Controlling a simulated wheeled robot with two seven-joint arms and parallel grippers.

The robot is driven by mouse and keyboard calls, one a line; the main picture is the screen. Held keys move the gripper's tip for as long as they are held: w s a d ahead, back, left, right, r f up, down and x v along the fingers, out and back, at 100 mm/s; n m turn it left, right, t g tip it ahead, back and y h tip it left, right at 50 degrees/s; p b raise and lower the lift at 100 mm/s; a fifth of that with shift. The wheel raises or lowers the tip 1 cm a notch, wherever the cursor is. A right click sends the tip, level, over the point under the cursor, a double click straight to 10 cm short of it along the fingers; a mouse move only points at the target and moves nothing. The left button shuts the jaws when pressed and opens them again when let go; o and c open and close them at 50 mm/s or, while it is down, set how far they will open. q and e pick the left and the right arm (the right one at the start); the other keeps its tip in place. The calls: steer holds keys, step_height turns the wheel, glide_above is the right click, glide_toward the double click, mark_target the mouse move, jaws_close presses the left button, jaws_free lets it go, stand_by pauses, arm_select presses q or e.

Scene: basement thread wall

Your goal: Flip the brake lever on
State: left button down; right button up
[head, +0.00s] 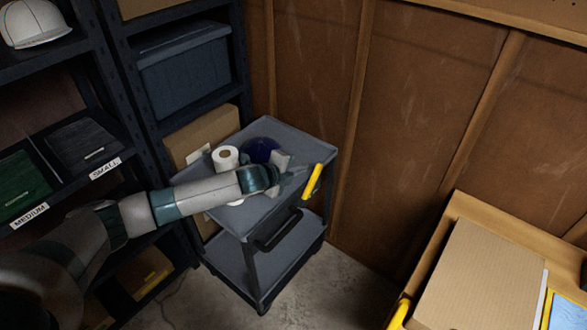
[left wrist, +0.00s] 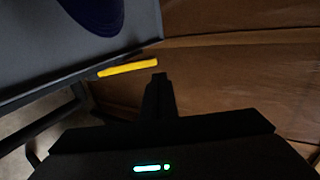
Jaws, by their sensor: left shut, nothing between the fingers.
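The yellow brake lever (head: 312,182) sits at the right edge of a grey two-shelf cart (head: 298,133) and is tilted in the head view. In the left wrist view the lever (left wrist: 128,68) lies along the cart's edge, left of the fingertips. My left gripper (head: 298,172) reaches over the cart top, close to the lever on its left side. Its fingers also show in the left wrist view (left wrist: 158,82); they are shut and empty. I cannot tell whether they touch the lever. My right gripper is out of view.
A paper roll (head: 226,157) and a dark blue round object (head: 260,149) stand on the cart. Shelves with a blue bin (head: 184,66) are at the left. A wooden wall (head: 420,110) is behind. A cardboard box (head: 480,275) is at the lower right.

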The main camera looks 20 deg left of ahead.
arm_select(q)
steer(key=shift+r+b+v, duration=0.15)
steer(key=shift+v, duration=0.85)
steer(key=shift+r+b+v, duration=0.15)
steer(key=shift+v, duration=0.85)
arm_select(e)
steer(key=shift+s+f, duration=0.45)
arm_select(q)
steer(key=shift+w+d, duration=0.1)
steer(key=shift+w, duration=0.05)
